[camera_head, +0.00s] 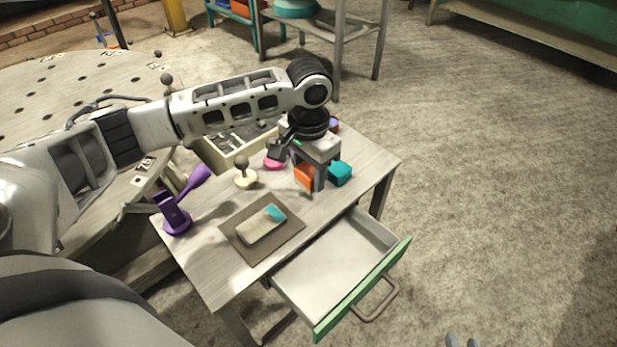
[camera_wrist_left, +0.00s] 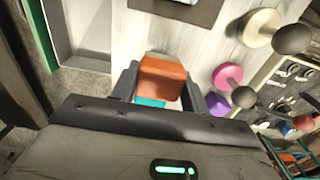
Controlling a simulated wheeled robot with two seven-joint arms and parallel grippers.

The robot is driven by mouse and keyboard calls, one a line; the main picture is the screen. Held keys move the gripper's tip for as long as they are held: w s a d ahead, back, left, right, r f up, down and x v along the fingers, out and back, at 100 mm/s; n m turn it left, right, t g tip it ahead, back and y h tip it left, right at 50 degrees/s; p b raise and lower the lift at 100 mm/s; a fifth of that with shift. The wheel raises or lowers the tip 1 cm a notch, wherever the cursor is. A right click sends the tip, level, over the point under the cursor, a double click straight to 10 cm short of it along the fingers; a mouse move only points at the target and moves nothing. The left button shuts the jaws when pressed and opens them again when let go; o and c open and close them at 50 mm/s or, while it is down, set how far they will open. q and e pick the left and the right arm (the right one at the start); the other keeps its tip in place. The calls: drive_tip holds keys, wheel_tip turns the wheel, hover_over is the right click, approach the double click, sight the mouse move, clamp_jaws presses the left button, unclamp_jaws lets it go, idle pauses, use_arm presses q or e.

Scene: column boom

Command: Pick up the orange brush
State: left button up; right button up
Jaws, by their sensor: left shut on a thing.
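The orange brush (camera_head: 304,175) is a small block at the back of the small table, between the fingers of my left gripper (camera_head: 312,178). In the left wrist view the orange brush (camera_wrist_left: 162,78) fills the gap between the two fingers, and my left gripper (camera_wrist_left: 160,92) is shut on it. I cannot tell whether the brush touches the tabletop. Two grey fingertips of my right gripper (camera_head: 462,341) show at the bottom edge, apart and empty, far from the table.
A teal block (camera_head: 340,173) stands right beside the left gripper. A cream-and-teal block (camera_head: 262,225) lies on a brown mat (camera_head: 285,243). A purple holder (camera_head: 175,216), a cream knob (camera_head: 245,178) and a pink piece (camera_head: 273,163) are nearby. The green-fronted drawer (camera_head: 362,290) is open and empty.

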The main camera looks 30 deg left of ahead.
use_arm(q)
drive_tip(key=s+d+r+p, duration=0.1)
drive_tip(key=s+d+r, duration=0.1)
drive_tip(key=s+r, duration=0.3)
drive_tip(key=s+d+r+p, duration=0.1)
drive_tip(key=s+d+r, duration=0.2)
drive_tip(key=s+r, duration=0.2)
drive_tip(key=s, duration=0.3)
drive_tip(key=shift+d, duration=0.25)
drive_tip(key=shift+o, duration=0.6)
